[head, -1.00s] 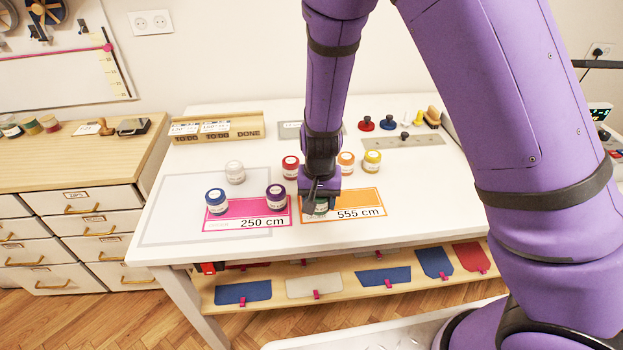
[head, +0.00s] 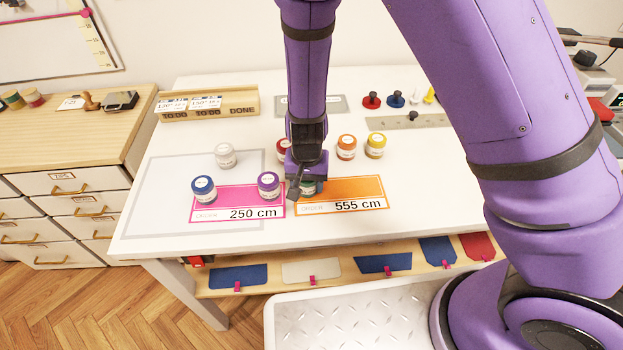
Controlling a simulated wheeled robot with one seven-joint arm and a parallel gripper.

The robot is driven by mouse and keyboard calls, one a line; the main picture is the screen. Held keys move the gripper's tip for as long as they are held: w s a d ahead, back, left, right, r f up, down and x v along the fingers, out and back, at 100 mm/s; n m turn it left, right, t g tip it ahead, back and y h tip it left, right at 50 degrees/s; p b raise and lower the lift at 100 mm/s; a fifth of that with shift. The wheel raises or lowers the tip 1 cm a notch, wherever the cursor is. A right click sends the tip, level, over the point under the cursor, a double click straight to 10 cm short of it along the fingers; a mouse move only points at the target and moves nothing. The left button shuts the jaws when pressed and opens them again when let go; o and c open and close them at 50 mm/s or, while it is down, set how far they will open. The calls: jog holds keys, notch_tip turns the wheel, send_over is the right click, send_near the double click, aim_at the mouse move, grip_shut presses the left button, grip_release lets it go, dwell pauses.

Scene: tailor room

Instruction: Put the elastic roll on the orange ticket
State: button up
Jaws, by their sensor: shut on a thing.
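The orange ticket (head: 357,188), marked 555 cm, lies on the white table. My gripper (head: 305,187) points down over the ticket's left end and is shut on a small roll with a green side (head: 308,188). The fingers hide most of this roll, and I cannot tell whether it touches the ticket. The pink ticket (head: 237,197), marked 250 cm, lies to the left. It bears a blue roll (head: 204,188) and a purple roll (head: 268,185).
A white roll (head: 225,155), an orange roll (head: 346,147) and a yellow roll (head: 375,145) stand farther back. A red roll (head: 282,149) is partly hidden behind my gripper. A wooden card holder (head: 205,104) stands at the back left. The ticket's right part is clear.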

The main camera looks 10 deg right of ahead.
jog(key=shift+f, duration=0.1)
jog(key=o, duration=0.9)
notch_tip(320, 180, up, 12)
jog(key=shift+r, duration=0.15)
jog(key=shift+d, duration=0.1)
